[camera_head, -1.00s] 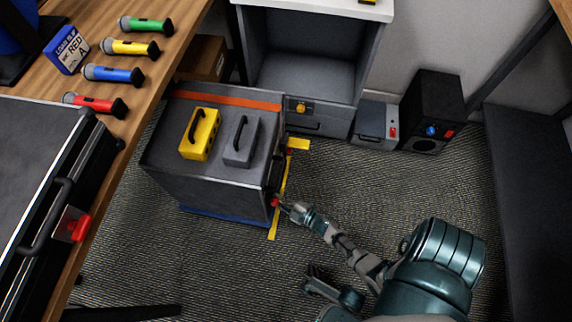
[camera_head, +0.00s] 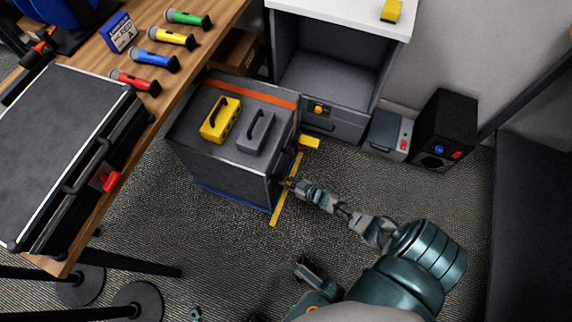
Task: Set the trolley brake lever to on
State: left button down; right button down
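The trolley is a dark grey box (camera_head: 228,172) with an orange stripe along its far top edge, standing on the carpet left of centre. A small red part, which may be the brake lever, showed earlier low on its right side; now my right gripper (camera_head: 291,184) largely hides that spot. The gripper is at or very close to the trolley's right side, and its fingers are too small to tell open from shut. The lever's position cannot be read.
Yellow (camera_head: 220,120) and grey (camera_head: 256,132) handled cases sit on the trolley. A wooden desk (camera_head: 187,77) with microphones and a black case is at left. A speaker (camera_head: 445,130) stands at right.

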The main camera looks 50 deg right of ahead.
jog(key=shift+w+d, duration=0.1)
dwell(0.5)
jog(key=c, duration=1.1)
grip_release()
jog(key=shift+v, duration=6)
